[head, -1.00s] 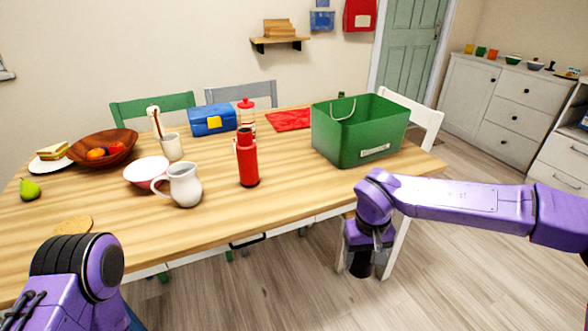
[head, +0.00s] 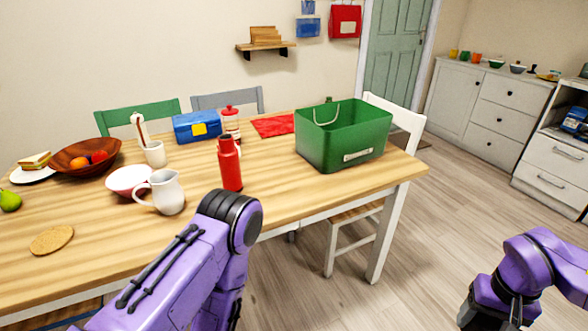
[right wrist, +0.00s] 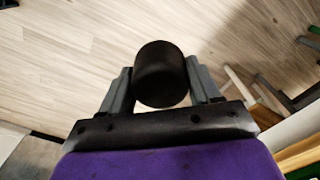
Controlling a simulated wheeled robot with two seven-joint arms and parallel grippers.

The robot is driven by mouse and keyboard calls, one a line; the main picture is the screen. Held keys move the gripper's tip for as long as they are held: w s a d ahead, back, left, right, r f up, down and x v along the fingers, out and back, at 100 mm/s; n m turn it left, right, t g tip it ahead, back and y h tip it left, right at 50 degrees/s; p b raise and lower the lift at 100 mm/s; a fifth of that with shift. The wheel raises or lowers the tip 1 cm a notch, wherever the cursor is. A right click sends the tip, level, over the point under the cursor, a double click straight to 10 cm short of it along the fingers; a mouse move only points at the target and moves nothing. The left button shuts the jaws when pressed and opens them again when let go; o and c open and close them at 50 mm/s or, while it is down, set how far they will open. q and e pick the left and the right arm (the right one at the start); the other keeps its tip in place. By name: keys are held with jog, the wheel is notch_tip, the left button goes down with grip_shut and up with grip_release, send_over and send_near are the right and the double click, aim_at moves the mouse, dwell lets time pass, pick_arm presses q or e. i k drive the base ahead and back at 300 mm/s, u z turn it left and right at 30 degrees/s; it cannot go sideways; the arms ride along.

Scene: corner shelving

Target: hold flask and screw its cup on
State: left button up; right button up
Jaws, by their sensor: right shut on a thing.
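The red flask (head: 230,168) stands upright on the wooden table, left of the green crate. Its narrower top is bare of a cup. In the right wrist view a black cup (right wrist: 160,73) sits between the fingers of my right gripper (right wrist: 160,88), which is shut on it. In the head view this gripper (head: 497,303) is low at the right, over the floor and clear of the table, with the cup (head: 476,316) partly cut off below. My left arm's bent joint is in front of the table, below the flask; its gripper fingers do not show.
The green crate (head: 326,150) stands right of the flask. A white jug (head: 168,193), a bowl (head: 130,179) and a red-lidded jar (head: 229,122) are nearby. A cork mat (head: 52,240) lies front left. A chair (head: 350,213) stands under the table's right end.

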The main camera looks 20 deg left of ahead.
aim_at(227, 154)
jog(key=u, duration=0.05)
jog(key=k, duration=0.4)
jog(key=u, duration=1.05)
jog(key=i, duration=0.5)
